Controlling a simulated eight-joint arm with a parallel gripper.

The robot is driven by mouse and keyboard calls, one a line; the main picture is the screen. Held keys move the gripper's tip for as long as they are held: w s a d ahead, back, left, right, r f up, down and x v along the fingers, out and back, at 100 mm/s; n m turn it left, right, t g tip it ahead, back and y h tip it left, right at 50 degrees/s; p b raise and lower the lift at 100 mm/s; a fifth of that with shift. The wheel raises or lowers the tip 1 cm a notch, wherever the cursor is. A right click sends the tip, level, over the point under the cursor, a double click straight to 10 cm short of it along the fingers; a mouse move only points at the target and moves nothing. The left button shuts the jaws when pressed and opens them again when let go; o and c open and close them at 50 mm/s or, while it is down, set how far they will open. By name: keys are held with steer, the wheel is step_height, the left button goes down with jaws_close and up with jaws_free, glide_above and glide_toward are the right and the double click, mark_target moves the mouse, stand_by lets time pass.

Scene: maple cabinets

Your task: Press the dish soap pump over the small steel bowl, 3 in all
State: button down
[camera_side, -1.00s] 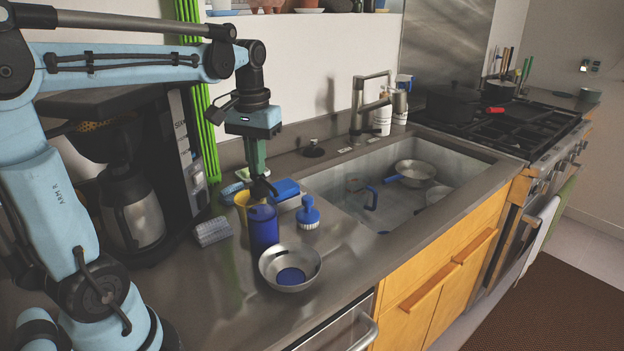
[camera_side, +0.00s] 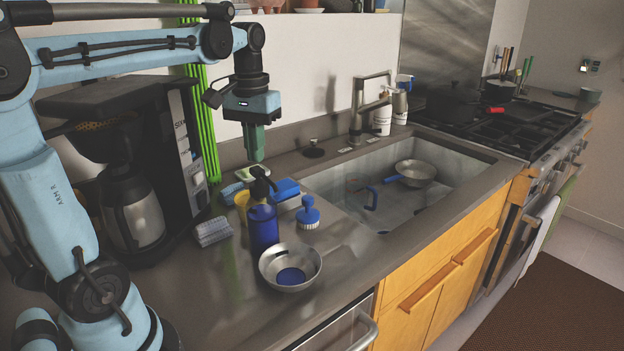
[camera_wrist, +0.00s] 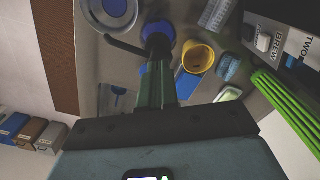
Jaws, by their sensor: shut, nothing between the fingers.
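The dish soap bottle (camera_side: 264,228) is blue with a black pump head (camera_side: 259,182). It stands upright on the counter in the side view. The small steel bowl (camera_side: 270,270) sits right beside it, with a round blue patch of liquid (camera_side: 291,276) at its bottom. My gripper (camera_side: 256,158) is shut and empty, pointing down just above the pump head; a small gap seems to part them. In the wrist view, the fingers (camera_wrist: 157,72) point at the black pump head (camera_wrist: 157,32), whose spout reaches toward the bowl (camera_wrist: 132,8). The fingers partly hide the pump there.
A yellow cup (camera_side: 241,200), blue sponge or box (camera_side: 286,189), blue-handled brush (camera_side: 308,214) and grey ribbed block (camera_side: 213,231) crowd behind and beside the bottle. A coffee maker (camera_side: 135,205) stands left. The sink (camera_side: 350,200) holds a pan (camera_side: 415,172). Counter left of the bowl is clear.

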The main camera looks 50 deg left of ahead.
steer(key=shift+f, duration=1.35)
steer(key=shift+r, duration=1.35)
steer(key=shift+f, duration=1.35)
steer(key=shift+r, duration=1.35)
